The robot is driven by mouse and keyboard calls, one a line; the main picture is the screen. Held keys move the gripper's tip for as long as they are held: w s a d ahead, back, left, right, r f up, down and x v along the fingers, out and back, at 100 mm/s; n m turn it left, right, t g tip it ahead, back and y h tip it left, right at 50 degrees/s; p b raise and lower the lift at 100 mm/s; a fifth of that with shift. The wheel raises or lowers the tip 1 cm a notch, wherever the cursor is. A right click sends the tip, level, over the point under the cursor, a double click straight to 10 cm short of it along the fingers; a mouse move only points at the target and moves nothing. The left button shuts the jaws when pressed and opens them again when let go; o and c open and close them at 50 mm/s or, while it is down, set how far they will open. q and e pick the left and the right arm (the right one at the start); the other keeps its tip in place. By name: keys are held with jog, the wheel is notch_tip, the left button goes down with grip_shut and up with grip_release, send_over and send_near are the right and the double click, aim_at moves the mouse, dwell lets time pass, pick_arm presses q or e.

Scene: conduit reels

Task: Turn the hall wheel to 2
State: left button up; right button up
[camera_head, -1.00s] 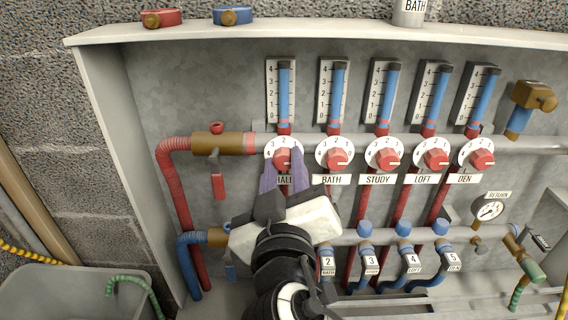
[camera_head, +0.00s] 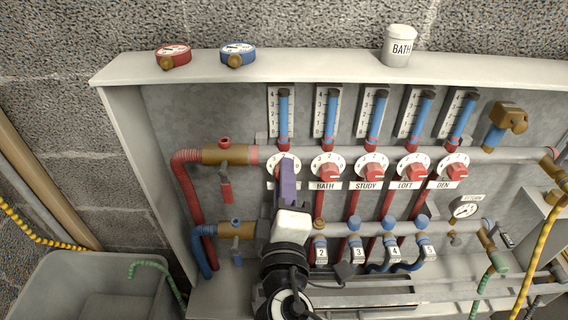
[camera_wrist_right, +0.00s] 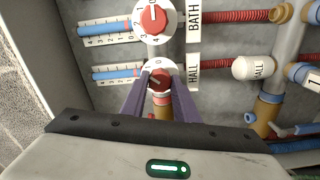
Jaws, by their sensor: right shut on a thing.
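The hall wheel is a red knob on a white numbered dial. In the head view its dial (camera_head: 271,164) is mostly covered by my right gripper (camera_head: 288,163), whose purple fingers show nearly edge-on. In the right wrist view the red hall wheel (camera_wrist_right: 158,80) sits between the two fingertips of my right gripper (camera_wrist_right: 160,84), which is shut on it. The number it points to cannot be read. The hall gauge (camera_head: 284,110), a blue tube on a numbered plate, stands above it. The HALL label (camera_wrist_right: 194,72) shows in the wrist view. My left gripper is not in view.
The bath wheel (camera_head: 329,173) is close on the right, followed by the study wheel (camera_head: 373,172), loft wheel (camera_head: 414,172) and den wheel (camera_head: 456,171). A brass valve with a red handle (camera_head: 226,190) is on the left. A grey bin (camera_head: 60,290) stands lower left.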

jog(key=shift+r+n+p, duration=0.1)
jog(key=shift+n+p, duration=3.35)
jog(key=shift+n, duration=0.35)
jog(key=o, duration=0.9)
jog(key=shift+o, duration=0.8)
